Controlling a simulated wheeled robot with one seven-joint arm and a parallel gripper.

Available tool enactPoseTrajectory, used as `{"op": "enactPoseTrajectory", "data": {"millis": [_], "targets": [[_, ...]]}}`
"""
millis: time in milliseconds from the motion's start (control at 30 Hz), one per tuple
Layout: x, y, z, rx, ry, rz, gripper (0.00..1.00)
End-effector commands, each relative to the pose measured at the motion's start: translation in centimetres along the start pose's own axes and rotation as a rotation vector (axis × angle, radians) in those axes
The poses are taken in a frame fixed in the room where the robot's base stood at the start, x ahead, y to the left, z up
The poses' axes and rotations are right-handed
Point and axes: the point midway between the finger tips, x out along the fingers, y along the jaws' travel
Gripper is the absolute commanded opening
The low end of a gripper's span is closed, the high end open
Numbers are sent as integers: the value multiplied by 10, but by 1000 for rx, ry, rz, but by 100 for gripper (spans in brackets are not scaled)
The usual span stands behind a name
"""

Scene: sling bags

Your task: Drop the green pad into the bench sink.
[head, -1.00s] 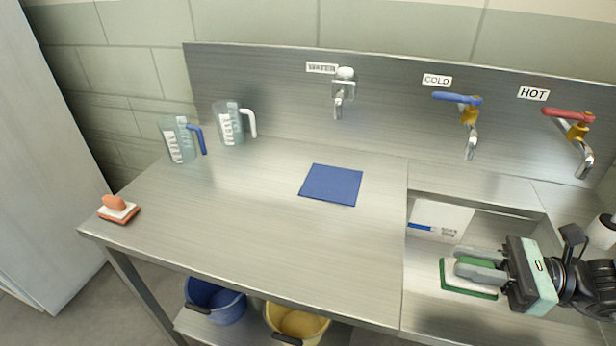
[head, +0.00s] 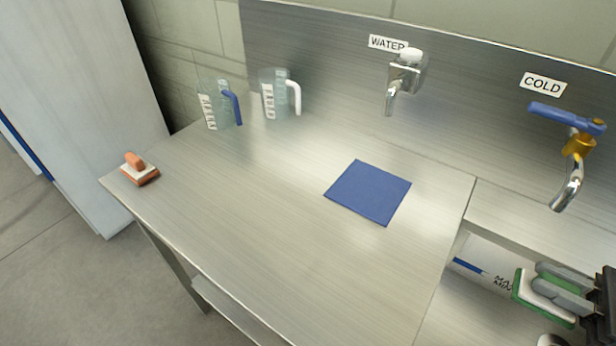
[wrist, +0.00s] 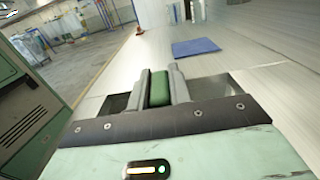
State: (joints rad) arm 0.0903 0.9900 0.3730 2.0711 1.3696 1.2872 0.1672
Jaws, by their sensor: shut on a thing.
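The green pad (head: 524,296) has a green edge and a white layer, with a green grip on top. My gripper (head: 562,283) is shut on that grip and holds the pad at the right edge of the head view. In the wrist view the green grip (wrist: 159,89) sits between the two grey fingers of my gripper (wrist: 160,84). The bench sink (head: 455,300) lies at the lower right of the head view, partly hidden by the pad and gripper. The pad appears over the sink opening; its height above the bottom is unclear.
A blue cloth (head: 368,192) lies flat on the steel bench. An orange-and-white pad (head: 140,168) sits at the bench's left end. Two clear jugs (head: 216,104) stand at the back. The cold tap (head: 570,165) overhangs the sink side.

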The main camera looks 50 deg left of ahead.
Motion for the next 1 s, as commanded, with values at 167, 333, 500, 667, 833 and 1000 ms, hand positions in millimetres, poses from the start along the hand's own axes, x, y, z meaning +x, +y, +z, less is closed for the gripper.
{"op": "enactPoseTrajectory", "data": {"millis": [167, 333, 500, 667, 833, 1000], "targets": [[0, 0, -27, 0, -1, 1, 0], [0, 0, -37, -1, -1, 0, 0], [0, 0, -36, -1, -1, 0, 0], [0, 0, -36, -1, -1, -1, 36], [0, 0, -36, -1, 0, -1, 45], [-2, 0, -36, -1, 0, -1, 45]]}}
